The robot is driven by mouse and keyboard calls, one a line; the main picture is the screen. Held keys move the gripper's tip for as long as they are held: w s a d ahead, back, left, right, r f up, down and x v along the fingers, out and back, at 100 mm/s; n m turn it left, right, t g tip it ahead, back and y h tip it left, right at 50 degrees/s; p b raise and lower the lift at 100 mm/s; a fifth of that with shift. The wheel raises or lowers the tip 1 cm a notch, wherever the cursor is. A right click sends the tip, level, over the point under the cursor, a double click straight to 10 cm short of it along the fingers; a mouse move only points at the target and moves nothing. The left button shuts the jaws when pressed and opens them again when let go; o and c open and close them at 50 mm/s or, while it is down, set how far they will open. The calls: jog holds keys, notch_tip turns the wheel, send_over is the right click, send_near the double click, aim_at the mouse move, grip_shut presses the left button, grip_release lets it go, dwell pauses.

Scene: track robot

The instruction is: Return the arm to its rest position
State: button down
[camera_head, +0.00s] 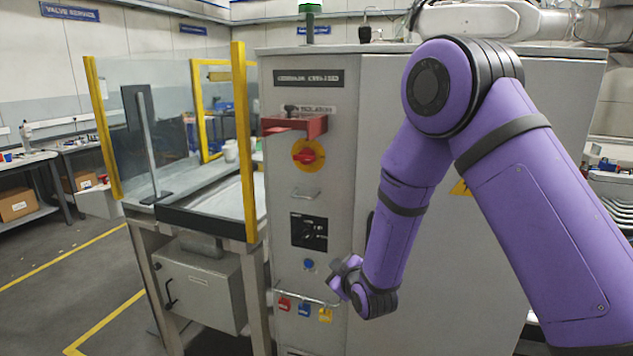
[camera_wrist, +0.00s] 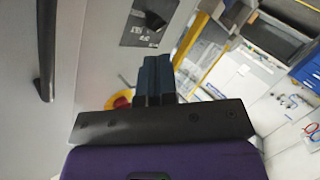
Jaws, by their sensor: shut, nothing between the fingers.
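My purple arm reaches in from the right in the head view, bent at the elbow, with its forearm hanging down in front of the grey cabinet (camera_head: 460,90). My gripper (camera_head: 340,277) is at the lower end, in front of the cabinet's lower face near the hanging tags; its fingertips are small and hard to make out there. In the wrist view my gripper (camera_wrist: 154,75) shows its two dark fingers side by side, closed together with nothing between them. Part of the red and yellow rotary switch (camera_wrist: 122,100) shows behind the fingers.
The cabinet carries a red and yellow switch (camera_head: 308,154), a red bracket (camera_head: 297,125) above it, and red, blue and yellow tags (camera_head: 304,309) on a rail. A glass-sided bench with yellow posts (camera_head: 244,140) stands left. Open floor (camera_head: 60,265) lies further left.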

jog(key=s+d+r+m+g+h, duration=0.25)
jog(key=s+d+r, duration=0.35)
jog(key=r, duration=0.5)
jog(key=s+d+r+m+g+h, duration=0.1)
jog(key=s+d+r+m, duration=0.3)
jog(key=d+r, duration=0.55)
jog(key=s+d+r+m+g, duration=0.1)
jog(key=s+d+r, duration=0.1)
jog(key=s, duration=0.7)
jog(key=s+d+r+m+g+h, duration=0.1)
jog(key=s+d+r+m+g, duration=0.1)
jog(key=s, duration=0.6)
jog(key=s+d+r+m+g+h, duration=0.1)
jog(key=s+d+r, duration=0.3)
jog(key=s, duration=0.5)
jog(key=shift+s+d+m+g, duration=0.35)
jog(key=shift+d+m+g, duration=0.25)
jog(key=shift+d, duration=0.2)
